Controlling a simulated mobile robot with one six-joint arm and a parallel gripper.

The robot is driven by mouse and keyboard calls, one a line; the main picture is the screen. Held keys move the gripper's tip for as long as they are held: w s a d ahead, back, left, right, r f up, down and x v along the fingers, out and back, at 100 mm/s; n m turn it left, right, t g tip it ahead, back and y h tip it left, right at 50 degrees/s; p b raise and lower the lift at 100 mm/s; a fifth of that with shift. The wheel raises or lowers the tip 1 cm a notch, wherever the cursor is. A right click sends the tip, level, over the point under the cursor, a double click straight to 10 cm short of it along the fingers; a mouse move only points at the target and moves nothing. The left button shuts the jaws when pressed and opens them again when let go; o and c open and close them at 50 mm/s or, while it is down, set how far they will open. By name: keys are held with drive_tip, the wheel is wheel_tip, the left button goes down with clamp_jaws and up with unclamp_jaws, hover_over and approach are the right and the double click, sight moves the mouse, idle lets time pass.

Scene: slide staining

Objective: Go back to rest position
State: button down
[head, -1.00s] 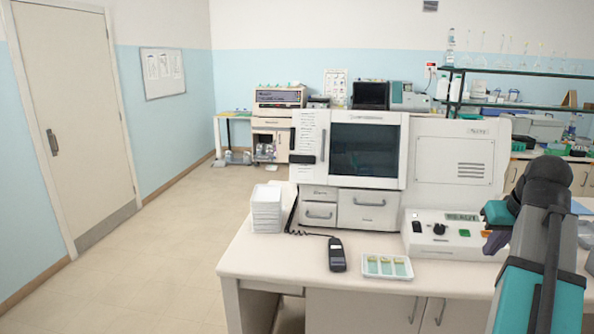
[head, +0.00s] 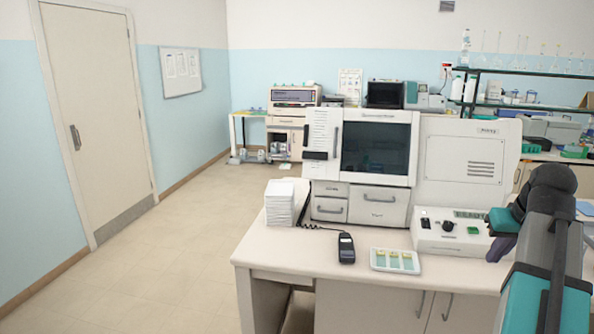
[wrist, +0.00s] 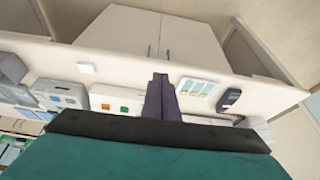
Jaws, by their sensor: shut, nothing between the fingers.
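My gripper (wrist: 161,82) shows in the wrist view with its two dark purple fingers together and nothing between them. In that view it is above the bench's front part, beside the white tray of slides (wrist: 196,88). In the head view my arm reaches in from the right edge, and the purple fingers (head: 501,246) show partly behind it, near the control box. The tray of slides (head: 395,270) lies flat on the bench top, apart from my gripper.
A black handset (head: 346,248) lies left of the tray, and a white stack (head: 279,203) stands at the bench's left end. The white staining machine (head: 361,200) and control box (head: 437,243) stand behind. Open floor (head: 185,265) lies to the left.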

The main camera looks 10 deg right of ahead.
drive_tip(key=w+a+f+n+g+y, duration=0.1)
drive_tip(key=w+a+f, duration=0.1)
drive_tip(key=a+f, duration=0.55)
drive_tip(key=w+a+f+n+g+y, duration=0.15)
drive_tip(key=a+f, duration=0.25)
drive_tip(key=f, duration=0.6)
drive_tip(key=w+a+f+n+g+y, duration=0.1)
drive_tip(key=w+a+f+g, duration=0.15)
drive_tip(key=a+f, duration=0.45)
drive_tip(key=s+a+f+g, duration=0.1)
drive_tip(key=s+a+f, duration=0.1)
drive_tip(key=a+f, duration=0.35)
drive_tip(key=s+a+f+g, duration=0.1)
drive_tip(key=s+a+f, duration=0.1)
drive_tip(key=f, duration=0.7)
drive_tip(key=s+a+f+g, duration=0.1)
drive_tip(key=s+a+f, duration=0.1)
drive_tip(key=a+f, duration=0.35)
drive_tip(key=s+a+f+g+h, duration=0.1)
drive_tip(key=s+a+f, duration=0.2)
drive_tip(key=s+f, duration=0.8)
drive_tip(key=s+a+f+g+h, duration=0.1)
drive_tip(key=s+a+f, duration=0.3)
drive_tip(key=s+f, duration=0.7)
drive_tip(key=shift+s+f, duration=0.15)
drive_tip(key=shift+f, duration=0.1)
